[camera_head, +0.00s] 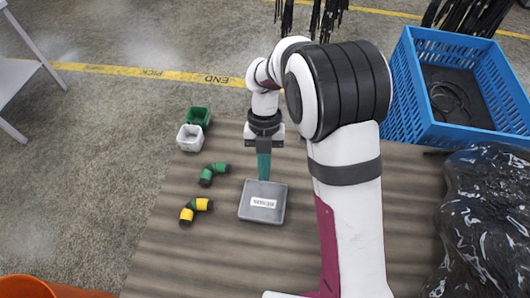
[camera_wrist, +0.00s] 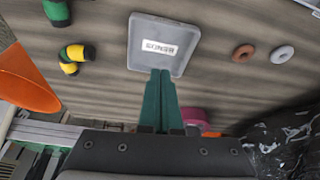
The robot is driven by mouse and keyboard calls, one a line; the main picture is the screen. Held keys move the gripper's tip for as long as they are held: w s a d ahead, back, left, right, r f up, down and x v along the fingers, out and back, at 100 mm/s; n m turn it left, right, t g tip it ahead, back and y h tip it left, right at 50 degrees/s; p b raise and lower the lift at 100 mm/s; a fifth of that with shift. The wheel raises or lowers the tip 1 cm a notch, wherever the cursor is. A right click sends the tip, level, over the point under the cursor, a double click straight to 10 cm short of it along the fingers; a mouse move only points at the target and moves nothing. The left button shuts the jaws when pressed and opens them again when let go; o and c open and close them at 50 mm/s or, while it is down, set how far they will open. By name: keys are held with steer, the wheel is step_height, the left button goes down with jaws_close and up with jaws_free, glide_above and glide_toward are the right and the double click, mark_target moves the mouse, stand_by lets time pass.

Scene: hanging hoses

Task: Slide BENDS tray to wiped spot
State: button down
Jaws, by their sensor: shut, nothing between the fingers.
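The BENDS tray (camera_head: 263,213) is a flat grey square tray with a white label, lying on the brown ribbed table (camera_head: 165,255). It also shows in the wrist view (camera_wrist: 143,28). My gripper (camera_head: 264,178) points down at the tray's far edge in the head view; its teal fingers are together and empty. In the wrist view the fingertips (camera_wrist: 161,73) meet the tray's near edge; I cannot tell whether they touch it. A green-and-black bend (camera_head: 213,173) and a yellow-and-black bend (camera_head: 195,210) lie left of the tray. I cannot make out a wiped spot.
A green bin (camera_head: 198,116) and a white bin (camera_head: 190,138) stand at the far left table edge. A blue crate (camera_head: 415,95) and shiny black bag (camera_head: 490,220) are right. A brown ring (camera_wrist: 244,53) and grey ring (camera_wrist: 283,54) lie beside the tray.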

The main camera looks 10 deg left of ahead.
mark_target(264, 192)
steer(key=x, duration=0.7)
steer(key=shift+s+f, duration=0.2)
steer(key=shift+f, duration=0.1)
steer(key=w, duration=0.3)
steer(key=shift+a+f, duration=0.25)
steer(key=shift+f, duration=0.1)
steer(key=shift+w, duration=0.45)
steer(key=w, duration=0.4)
steer(key=w+a, duration=0.1)
steer(key=w, duration=0.8)
steer(key=shift+a, duration=0.3)
steer(key=shift+s, duration=0.1)
